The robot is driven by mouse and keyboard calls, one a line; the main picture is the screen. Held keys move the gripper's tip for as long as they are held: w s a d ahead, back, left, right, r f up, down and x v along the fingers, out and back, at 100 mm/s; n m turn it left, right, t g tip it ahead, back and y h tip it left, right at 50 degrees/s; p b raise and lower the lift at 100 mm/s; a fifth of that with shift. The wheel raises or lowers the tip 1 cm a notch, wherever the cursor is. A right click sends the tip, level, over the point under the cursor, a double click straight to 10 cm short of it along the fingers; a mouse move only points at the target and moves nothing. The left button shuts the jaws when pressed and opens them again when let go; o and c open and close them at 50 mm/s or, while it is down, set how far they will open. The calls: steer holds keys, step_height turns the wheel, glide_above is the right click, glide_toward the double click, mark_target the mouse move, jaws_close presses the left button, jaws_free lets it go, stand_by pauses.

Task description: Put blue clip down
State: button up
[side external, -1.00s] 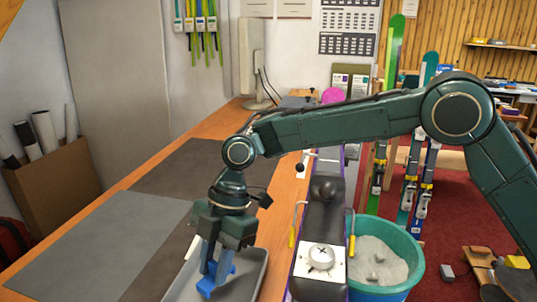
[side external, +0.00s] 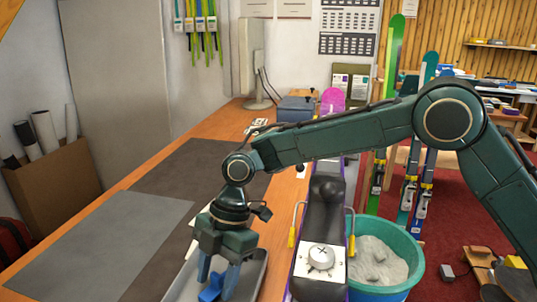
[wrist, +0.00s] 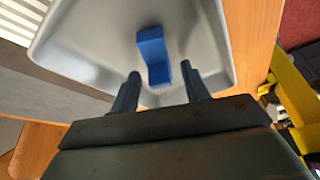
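The blue clip (side external: 209,289) lies in a grey tray (side external: 257,272) on the bench. In the wrist view the blue clip (wrist: 152,48) rests on the tray floor (wrist: 95,38), its near end reaching between my fingertips. My gripper (side external: 216,287) is low over the tray with its fingers apart. In the wrist view, gaps show between the clip and both fingers of my gripper (wrist: 160,70).
A long black and purple ski vise (side external: 325,215) with a white dial plate (side external: 320,261) stands right of the tray. A teal tub of grey material (side external: 408,255) is beyond it. Dark mats (side external: 95,240) cover the bench at left.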

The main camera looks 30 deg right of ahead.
steer(key=shift+r, duration=0.15)
steer(key=v, duration=1.2)
stand_by(0.3)
stand_by(0.5)
steer(key=s+d+r+m+t+y, duration=0.1)
steer(key=s+d+r+m+t, duration=0.2)
steer(key=s+d+r+m, duration=0.4)
steer(key=s+d+r+m+t+y, duration=0.15)
steer(key=s+d+r+m, duration=0.25)
steer(key=s+r+m, duration=0.5)
steer(key=s+d+f+m+t+h, duration=0.1)
steer(key=s+d+f+m+h, duration=0.1)
steer(key=d, duration=0.4)
steer(key=s+d+f+m+t+h, duration=0.1)
steer(key=s+d+f+m+h, duration=0.1)
steer(key=s+d+f, duration=0.3)
steer(key=s+d+f+m+t+h, duration=0.1)
steer(key=s+d+f, duration=0.3)
steer(key=d, duration=0.5)
step_height(320, 180, down, 2)
steer(key=shift+f+m+h, duration=0.1)
steer(key=shift+m+h, duration=0.7)
steer(key=shift+h, duration=0.05)
